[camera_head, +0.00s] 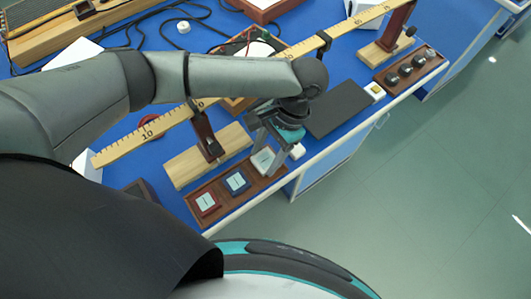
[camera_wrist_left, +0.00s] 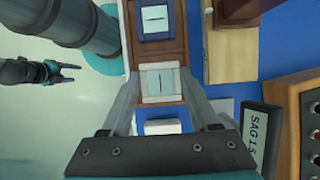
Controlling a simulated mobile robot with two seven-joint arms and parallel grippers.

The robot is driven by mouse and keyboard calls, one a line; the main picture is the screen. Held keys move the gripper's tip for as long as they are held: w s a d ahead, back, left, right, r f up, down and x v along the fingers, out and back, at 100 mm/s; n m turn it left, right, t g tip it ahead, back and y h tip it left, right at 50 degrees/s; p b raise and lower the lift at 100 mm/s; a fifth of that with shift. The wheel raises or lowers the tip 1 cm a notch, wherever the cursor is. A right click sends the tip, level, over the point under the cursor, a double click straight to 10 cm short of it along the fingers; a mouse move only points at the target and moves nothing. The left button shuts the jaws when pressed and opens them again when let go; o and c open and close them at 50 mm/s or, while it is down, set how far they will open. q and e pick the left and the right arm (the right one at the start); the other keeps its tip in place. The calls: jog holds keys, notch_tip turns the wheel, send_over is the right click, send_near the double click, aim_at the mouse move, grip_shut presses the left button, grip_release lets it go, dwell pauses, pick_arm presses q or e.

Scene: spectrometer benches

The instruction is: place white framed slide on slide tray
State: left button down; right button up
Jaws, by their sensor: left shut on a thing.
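The white framed slide (camera_head: 263,160) has a pale face with a thin dark line. My left gripper (camera_head: 261,165) points down and is shut on it; in the left wrist view the slide (camera_wrist_left: 161,85) sits between the two fingers. The slide is over the near right end of the brown wooden slide tray (camera_head: 220,208). I cannot tell whether it rests on the tray or hovers just above. A red framed slide (camera_head: 206,203) and a blue framed slide (camera_head: 236,181) lie in the tray. My right gripper (camera_wrist_left: 68,72) shows in the left wrist view, apart from the bench, fingers apart.
A small white block (camera_head: 297,151) stands beside the tray end. A dark flat pad (camera_head: 338,108) lies farther right. A wooden post stand (camera_head: 209,158) under a long yellow ruler (camera_head: 345,30) stands behind the tray. The bench's front edge runs close along the tray.

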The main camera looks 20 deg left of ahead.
pick_arm(q)
jog(key=shift+f, duration=0.6)
jog(key=shift+c, duration=1.2)
grip_release()
jog(key=shift+o, duration=0.8)
jog(key=shift+r, duration=0.1)
jog(key=p+v, duration=0.3)
jog(key=v, duration=1.2)
